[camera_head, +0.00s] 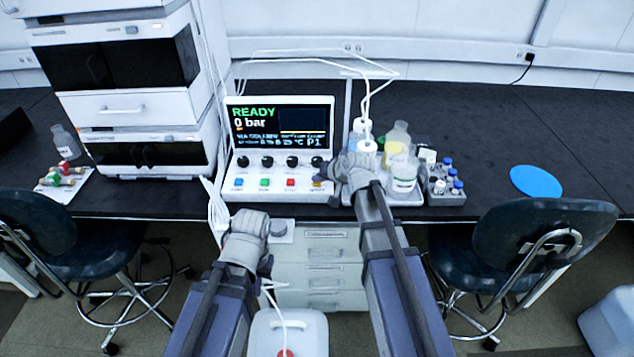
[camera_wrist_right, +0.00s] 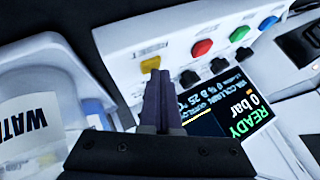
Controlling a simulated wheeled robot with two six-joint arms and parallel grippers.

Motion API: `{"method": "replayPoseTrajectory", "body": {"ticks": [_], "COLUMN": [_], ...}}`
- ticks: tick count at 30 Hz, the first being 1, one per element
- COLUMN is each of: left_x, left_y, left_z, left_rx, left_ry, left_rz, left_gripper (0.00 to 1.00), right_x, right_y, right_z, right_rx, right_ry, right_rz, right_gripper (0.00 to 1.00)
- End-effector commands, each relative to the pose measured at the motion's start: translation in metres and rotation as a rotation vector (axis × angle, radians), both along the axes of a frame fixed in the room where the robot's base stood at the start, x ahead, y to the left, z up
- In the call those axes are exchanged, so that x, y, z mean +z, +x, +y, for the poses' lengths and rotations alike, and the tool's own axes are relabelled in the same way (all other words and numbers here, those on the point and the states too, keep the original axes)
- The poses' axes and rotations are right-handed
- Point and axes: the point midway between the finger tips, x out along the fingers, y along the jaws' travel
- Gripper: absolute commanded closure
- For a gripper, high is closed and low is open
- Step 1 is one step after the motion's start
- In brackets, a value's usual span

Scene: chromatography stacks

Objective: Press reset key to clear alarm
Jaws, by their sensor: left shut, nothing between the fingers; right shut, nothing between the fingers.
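The white control panel (camera_head: 252,163) stands on the black bench. Its screen (camera_head: 280,125) reads READY and 0 bar. Below a row of dark knobs is a row of keys: blue (camera_head: 239,183), green (camera_head: 264,183), red (camera_head: 290,183) and yellow (camera_head: 317,184). My right gripper (camera_head: 326,172) is shut and empty at the panel's right end. In the right wrist view its fingertips (camera_wrist_right: 158,75) are just at the yellow key (camera_wrist_right: 150,64); I cannot tell whether they touch. My left gripper (camera_head: 277,229) is shut and empty near the bench's front edge.
Bottles (camera_head: 403,172) stand in a tray right of the panel, close to my right wrist. A vial rack (camera_head: 446,190) and a blue disc (camera_head: 536,181) lie further right. A stacked instrument (camera_head: 150,110) stands left. White tubing arches behind the panel.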

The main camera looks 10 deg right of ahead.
Motion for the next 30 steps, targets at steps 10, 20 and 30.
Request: {"method": "replayPoseTrajectory", "body": {"ticks": [10,20,30], "left_x": [0.002,0.019,0.019], "left_y": [0.000,0.000,0.000], "left_z": [0.000,0.000,0.000], "left_rx": [0.000,0.000,0.000], "left_ry": [0.000,0.000,0.000], "left_rz": [0.000,0.000,0.000], "left_gripper": [1.00,1.00,1.00], "right_x": [0.002,0.019,0.018], "right_y": [0.000,0.000,0.000], "right_z": [0.000,0.000,0.000], "right_rx": [0.001,0.001,0.000], "right_ry": [0.000,0.000,0.000], "right_rz": [0.001,0.001,0.000], "right_gripper": [1.00,1.00,1.00]}}
